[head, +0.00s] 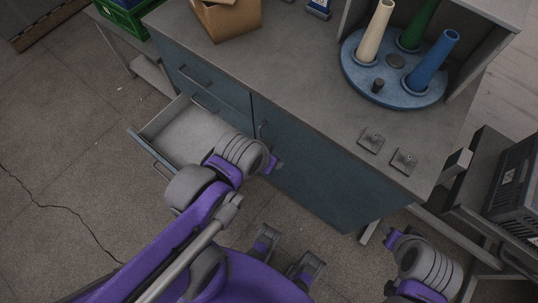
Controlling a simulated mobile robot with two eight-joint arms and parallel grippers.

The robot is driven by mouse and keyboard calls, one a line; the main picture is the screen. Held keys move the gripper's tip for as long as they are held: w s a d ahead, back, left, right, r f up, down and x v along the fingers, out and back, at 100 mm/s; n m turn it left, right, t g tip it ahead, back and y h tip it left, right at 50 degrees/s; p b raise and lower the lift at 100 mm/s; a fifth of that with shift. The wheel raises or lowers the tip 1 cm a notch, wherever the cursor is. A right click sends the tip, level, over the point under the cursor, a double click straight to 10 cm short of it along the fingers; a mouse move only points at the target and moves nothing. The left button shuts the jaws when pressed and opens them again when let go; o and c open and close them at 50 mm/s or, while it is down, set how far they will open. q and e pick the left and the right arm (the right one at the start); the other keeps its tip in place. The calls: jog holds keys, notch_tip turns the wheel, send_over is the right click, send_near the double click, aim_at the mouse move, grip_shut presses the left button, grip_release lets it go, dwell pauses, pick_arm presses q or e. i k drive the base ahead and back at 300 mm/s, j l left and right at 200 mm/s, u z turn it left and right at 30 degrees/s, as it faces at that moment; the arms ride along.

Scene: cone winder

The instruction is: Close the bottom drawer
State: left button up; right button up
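The bottom drawer (168,128) of the blue-grey cabinet is pulled out at the left. Its grey interior looks empty where it shows, and a handle (162,172) is on its front. My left arm passes over the drawer's near right part and hides it. My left gripper (276,163) is at the right of the drawer, in front of the cabinet door; its fingers are mostly hidden by the wrist. My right gripper (392,239) is low, at the right of the cabinet and away from the drawer. I cannot tell whether either is open.
Closed drawers (197,76) sit above the open one, and a cabinet door (310,165) is to the right. The worktop (290,75) carries a cardboard box (235,22), a blue round cone holder (352,62) and two small metal plates. Floor left of the drawer is clear.

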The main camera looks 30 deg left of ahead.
aim_at(183, 133)
jog(key=k+j, duration=0.2)
jog(key=k+j+u, duration=0.55)
jog(key=j, duration=0.2)
jog(key=u, duration=1.3)
jog(key=i+j+u, duration=0.35)
jog(key=i, duration=0.4)
